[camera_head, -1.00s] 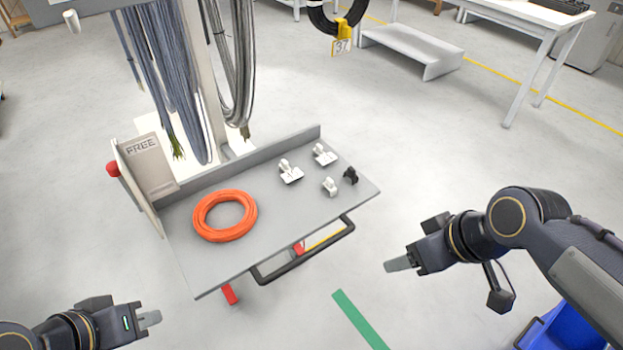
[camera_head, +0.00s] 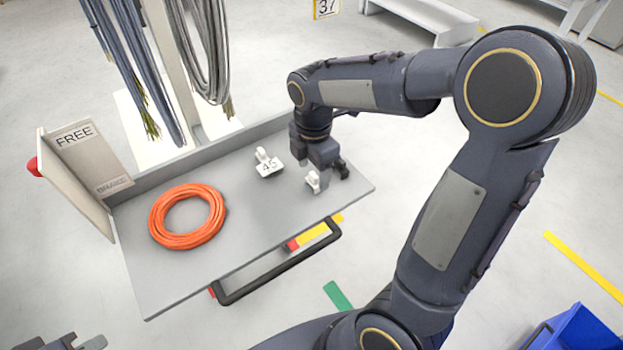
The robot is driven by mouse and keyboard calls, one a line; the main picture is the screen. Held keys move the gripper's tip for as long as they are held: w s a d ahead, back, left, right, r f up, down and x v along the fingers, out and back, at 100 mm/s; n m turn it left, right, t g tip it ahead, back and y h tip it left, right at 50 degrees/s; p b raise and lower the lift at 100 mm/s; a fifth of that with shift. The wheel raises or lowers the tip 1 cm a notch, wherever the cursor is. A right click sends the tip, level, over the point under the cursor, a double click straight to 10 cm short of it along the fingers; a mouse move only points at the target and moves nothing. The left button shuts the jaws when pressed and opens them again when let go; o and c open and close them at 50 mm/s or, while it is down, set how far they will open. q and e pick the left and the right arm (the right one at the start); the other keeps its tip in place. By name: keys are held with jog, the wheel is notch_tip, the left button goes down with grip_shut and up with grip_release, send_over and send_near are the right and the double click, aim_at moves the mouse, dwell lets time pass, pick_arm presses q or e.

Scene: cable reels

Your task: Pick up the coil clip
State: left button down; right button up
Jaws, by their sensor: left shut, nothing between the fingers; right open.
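The task's coil clip cannot be singled out among the small clips on the grey cart top (camera_head: 245,225). A small white clip (camera_head: 312,182) stands near the front right of the top. A black clip (camera_head: 342,169) is just to its right. A larger white clip marked 45 (camera_head: 268,164) is to their left. My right gripper (camera_head: 322,170) points down, open, at the small white clip and the black clip; its fingertips are mostly hidden, and I cannot tell if they touch anything. My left gripper (camera_head: 88,343) is shut and empty at the bottom left edge.
An orange cable coil (camera_head: 188,216) lies on the left of the cart top. A sign board marked FREE (camera_head: 75,165) stands at its left end. Grey cables (camera_head: 150,70) hang behind. A black handle (camera_head: 285,270) runs along the front. A blue bin (camera_head: 575,335) is at bottom right.

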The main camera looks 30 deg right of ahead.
aim_at(314, 175)
notch_tip(314, 175, down, 3)
jog(key=shift+f, duration=0.15)
jog(key=shift+s, duration=0.1)
jog(key=shift+c, duration=0.3)
jog(key=c, duration=0.9)
jog(key=shift+c, duration=0.4)
jog(key=shift+r, duration=0.55)
notch_tip(314, 175, up, 2)
jog(key=shift+r, duration=0.25)
jog(key=s+a+r+p, duration=0.1)
jog(key=s+a+r, duration=0.7)
jog(key=s, duration=0.3)
jog(key=shift+s+a+r, duration=0.15)
jog(key=shift+a+r, duration=0.05)
jog(key=shift+r, duration=0.55)
